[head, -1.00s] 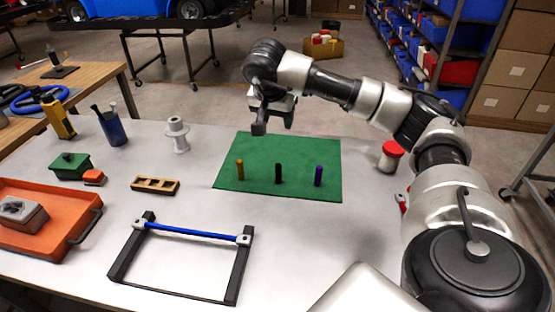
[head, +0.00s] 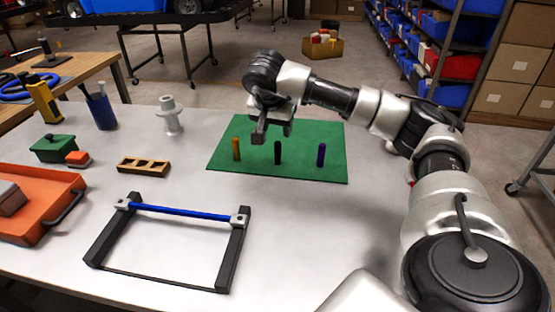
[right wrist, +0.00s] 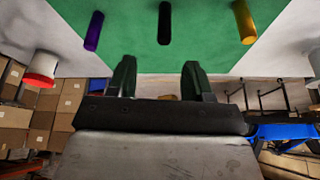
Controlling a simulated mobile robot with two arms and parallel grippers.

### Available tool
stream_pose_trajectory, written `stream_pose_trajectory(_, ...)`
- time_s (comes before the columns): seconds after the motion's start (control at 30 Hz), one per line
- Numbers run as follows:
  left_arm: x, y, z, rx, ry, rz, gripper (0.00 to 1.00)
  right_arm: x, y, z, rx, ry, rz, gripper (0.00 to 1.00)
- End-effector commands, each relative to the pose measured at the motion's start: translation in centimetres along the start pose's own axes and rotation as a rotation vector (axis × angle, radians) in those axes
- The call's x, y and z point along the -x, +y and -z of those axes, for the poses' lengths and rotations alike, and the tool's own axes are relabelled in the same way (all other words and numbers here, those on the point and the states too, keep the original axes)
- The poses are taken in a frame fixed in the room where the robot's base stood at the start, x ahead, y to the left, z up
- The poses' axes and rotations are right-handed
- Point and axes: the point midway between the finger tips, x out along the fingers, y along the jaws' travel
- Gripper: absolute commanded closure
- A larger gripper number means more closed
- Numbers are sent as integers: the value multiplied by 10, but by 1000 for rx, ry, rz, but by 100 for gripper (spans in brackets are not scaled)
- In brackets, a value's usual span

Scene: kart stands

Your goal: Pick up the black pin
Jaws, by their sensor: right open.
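The black pin (head: 278,152) stands upright on the green mat (head: 225,176), between the orange pin (head: 236,149) and the purple pin (head: 321,155). In the right wrist view the black pin (right wrist: 164,22) is at the top middle, with the purple pin (right wrist: 94,31) on its left and the orange pin (right wrist: 244,22) on its right. My right gripper (head: 273,134) is open and empty, above the mat. In the right wrist view its two fingers (right wrist: 158,78) are apart, and the black pin lies beyond the gap, touching neither. My left gripper is not in view.
A blue-barred frame (head: 180,212) lies in front of the mat. A red-lidded jar (right wrist: 40,70) shows in the right wrist view.

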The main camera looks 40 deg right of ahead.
Motion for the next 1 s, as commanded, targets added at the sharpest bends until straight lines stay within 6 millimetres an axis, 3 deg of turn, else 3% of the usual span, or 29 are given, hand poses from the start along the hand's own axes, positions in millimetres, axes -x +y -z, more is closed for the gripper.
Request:
stream_pose_trajectory(0.2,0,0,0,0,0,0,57,-35,0,0,-1,-1,-3,49)
stream_pose_trajectory(0.47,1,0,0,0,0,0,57,-56,-2,0,0,0,-3,49)
stream_pose_trajectory(0.7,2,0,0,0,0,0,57,-91,-5,-1,-1,0,-3,49)
stream_pose_trajectory(1.0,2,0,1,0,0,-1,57,-98,-6,-2,0,1,-1,49)
